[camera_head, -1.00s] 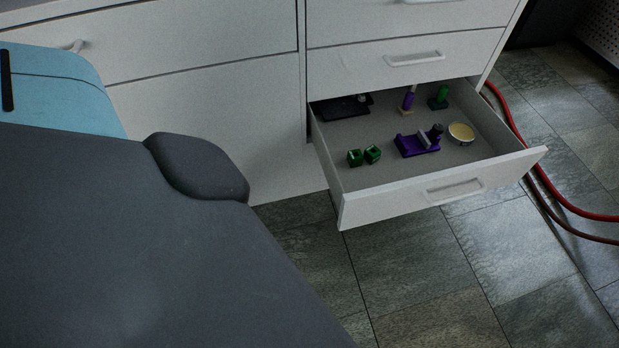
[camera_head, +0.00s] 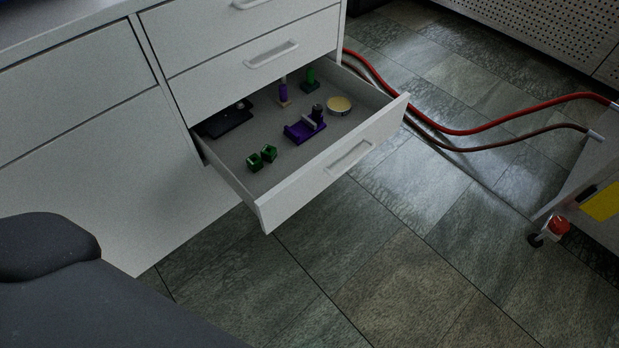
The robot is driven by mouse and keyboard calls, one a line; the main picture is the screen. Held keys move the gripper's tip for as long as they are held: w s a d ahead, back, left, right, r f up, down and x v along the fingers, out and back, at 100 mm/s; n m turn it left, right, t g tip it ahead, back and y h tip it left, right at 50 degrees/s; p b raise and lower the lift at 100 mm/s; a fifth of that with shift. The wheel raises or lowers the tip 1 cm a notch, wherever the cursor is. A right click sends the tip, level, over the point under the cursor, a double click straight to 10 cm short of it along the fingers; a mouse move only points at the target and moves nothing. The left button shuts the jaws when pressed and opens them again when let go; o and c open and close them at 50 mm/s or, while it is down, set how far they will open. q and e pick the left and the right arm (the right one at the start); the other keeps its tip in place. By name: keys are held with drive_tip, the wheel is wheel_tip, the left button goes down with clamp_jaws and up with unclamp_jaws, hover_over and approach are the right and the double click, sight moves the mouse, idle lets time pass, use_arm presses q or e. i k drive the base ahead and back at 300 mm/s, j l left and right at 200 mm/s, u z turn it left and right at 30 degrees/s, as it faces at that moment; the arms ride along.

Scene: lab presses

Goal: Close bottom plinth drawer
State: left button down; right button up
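The bottom plinth drawer (camera_head: 335,171) of the white cabinet stands pulled well out, low over the floor, with a recessed handle (camera_head: 349,157) on its front. Neither of my grippers shows in the view.
The drawers above (camera_head: 255,58) are shut. Red hoses (camera_head: 470,130) run across the floor right of the drawer. A wheeled cart (camera_head: 590,200) stands at far right. The tiled floor (camera_head: 400,260) in front of the drawer is clear.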

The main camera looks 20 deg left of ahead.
sight(298, 174)
drive_tip(key=l+u, duration=0.25)
drive_tip(key=l, duration=0.45)
drive_tip(key=l+u, duration=0.25)
drive_tip(key=l, duration=0.45)
drive_tip(key=i, duration=0.05)
